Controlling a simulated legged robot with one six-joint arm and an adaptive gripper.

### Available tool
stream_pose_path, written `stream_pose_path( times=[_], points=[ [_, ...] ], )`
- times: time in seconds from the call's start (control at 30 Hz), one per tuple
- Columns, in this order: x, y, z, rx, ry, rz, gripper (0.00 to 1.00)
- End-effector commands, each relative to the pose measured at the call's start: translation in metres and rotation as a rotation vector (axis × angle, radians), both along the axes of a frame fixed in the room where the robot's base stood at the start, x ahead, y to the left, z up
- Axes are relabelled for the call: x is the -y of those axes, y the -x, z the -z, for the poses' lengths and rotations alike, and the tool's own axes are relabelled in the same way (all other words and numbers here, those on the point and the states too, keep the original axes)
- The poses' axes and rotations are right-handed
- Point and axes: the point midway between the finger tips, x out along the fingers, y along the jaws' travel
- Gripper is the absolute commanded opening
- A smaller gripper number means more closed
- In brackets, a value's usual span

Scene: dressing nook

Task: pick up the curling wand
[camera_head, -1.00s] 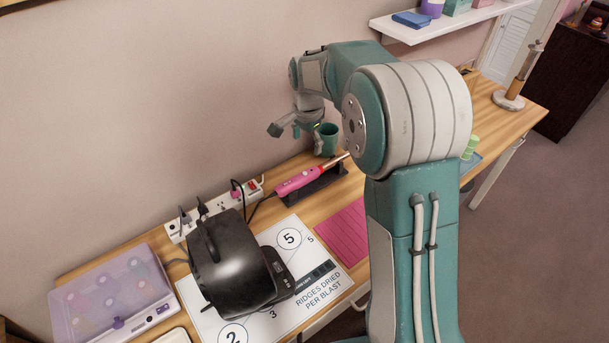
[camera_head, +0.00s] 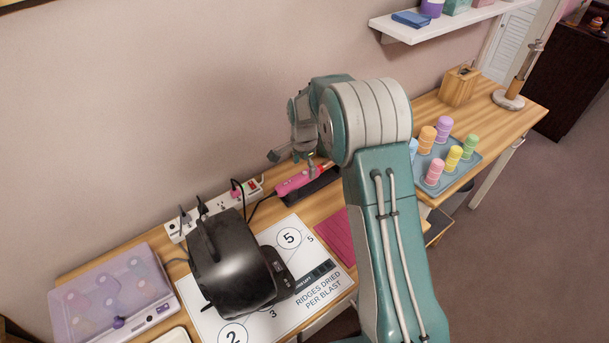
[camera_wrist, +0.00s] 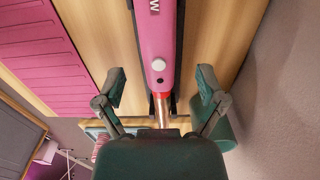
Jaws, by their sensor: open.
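The curling wand (camera_head: 293,183) is pink with a red band and a metal barrel, and rests on a dark stand on the table. In the wrist view the wand (camera_wrist: 156,38) runs down the middle, its handle above and its barrel partly hidden by my gripper's body. My gripper (camera_head: 293,156) is above the wand in the head view. In the wrist view my gripper (camera_wrist: 161,92) is open, with one finger on each side of the wand. No contact between fingers and wand shows.
A power strip (camera_head: 214,206) with plugs lies left of the wand. A black appliance (camera_head: 226,270) stands on a numbered sheet (camera_head: 325,290). A pink mat (camera_head: 335,238) lies in front. A tray (camera_head: 478,168) of coloured rollers and a wooden block (camera_head: 458,88) stand at right.

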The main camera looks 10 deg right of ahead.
Motion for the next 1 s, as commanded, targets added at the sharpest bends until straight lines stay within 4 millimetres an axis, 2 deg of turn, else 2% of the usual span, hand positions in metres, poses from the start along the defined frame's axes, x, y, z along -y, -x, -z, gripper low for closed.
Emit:
stream_pose_path(
  times=[0.1,0.17,0.4,0.43,0.47,0.5,0.57,0.6,0.63,1.0],
  points=[
    [0.002,0.0,0.022,-0.004,0.0,0.0,0.89],
    [0.002,0.0,0.028,-0.002,0.0,0.0,0.89],
    [0.002,-0.001,0.032,0.0,0.0,0.0,0.89],
    [0.002,-0.001,0.031,0.0,0.0,0.0,0.8],
    [0.002,-0.001,0.031,0.0,0.0,0.0,0.67],
    [0.002,-0.001,0.031,0.0,0.0,0.0,0.49],
    [0.002,-0.001,0.031,0.0,0.0,0.0,0.22],
    [0.002,-0.001,0.031,0.0,0.0,0.0,0.04],
    [0.002,-0.001,0.032,0.0,0.0,0.0,0.0],
    [0.002,-0.001,0.031,-0.001,0.0,0.0,0.0]
  ],
)
